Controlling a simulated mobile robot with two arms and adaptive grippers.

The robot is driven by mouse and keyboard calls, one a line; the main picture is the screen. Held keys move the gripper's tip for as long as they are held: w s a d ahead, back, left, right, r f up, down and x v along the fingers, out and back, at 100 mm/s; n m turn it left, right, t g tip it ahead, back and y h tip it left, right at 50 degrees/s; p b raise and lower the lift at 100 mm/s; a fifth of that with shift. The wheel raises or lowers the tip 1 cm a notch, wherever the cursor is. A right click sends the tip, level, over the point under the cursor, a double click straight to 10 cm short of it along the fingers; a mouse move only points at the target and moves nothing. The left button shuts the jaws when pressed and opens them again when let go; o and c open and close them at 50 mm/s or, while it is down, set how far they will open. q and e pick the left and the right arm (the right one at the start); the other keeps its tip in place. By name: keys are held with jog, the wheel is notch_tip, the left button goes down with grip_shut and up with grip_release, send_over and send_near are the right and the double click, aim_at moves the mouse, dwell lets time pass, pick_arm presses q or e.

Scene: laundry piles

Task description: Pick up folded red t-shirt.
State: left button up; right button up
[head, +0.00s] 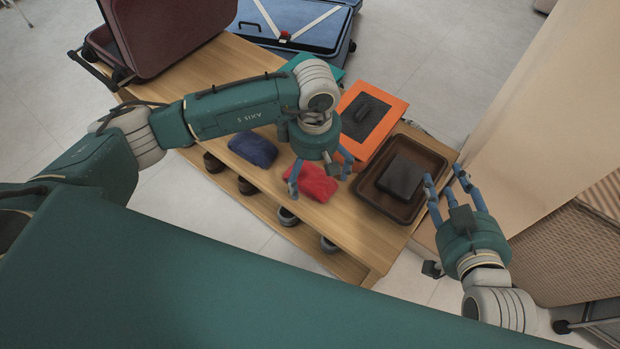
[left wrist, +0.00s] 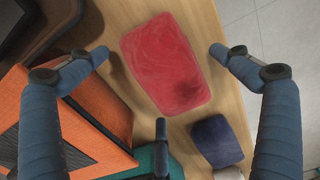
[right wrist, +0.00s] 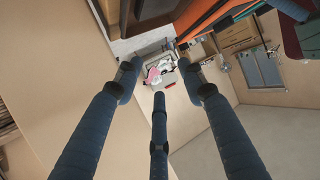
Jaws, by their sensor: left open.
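The folded red t-shirt (head: 316,182) lies flat on the wooden bench (head: 345,222). In the left wrist view the red t-shirt (left wrist: 167,62) sits between my spread fingers, with a dark shadow on one corner. My left gripper (head: 320,178) is open above it, and its fingers show on both sides of the shirt in the left wrist view (left wrist: 158,60). A gap seems to remain between fingers and cloth. My right gripper (head: 447,185) is open and empty beside the brown tray, its fingers apart in the right wrist view (right wrist: 160,85).
A folded blue garment (head: 253,149) lies left of the shirt. An orange box (head: 396,113) and a brown tray (head: 432,160) with a dark item (head: 401,177) stand to the right. Shoes (head: 287,217) sit below the bench top. Suitcases (head: 165,30) are behind.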

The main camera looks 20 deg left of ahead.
pick_arm(q)
jog(key=c, duration=1.3)
jog(key=shift+r, duration=0.1)
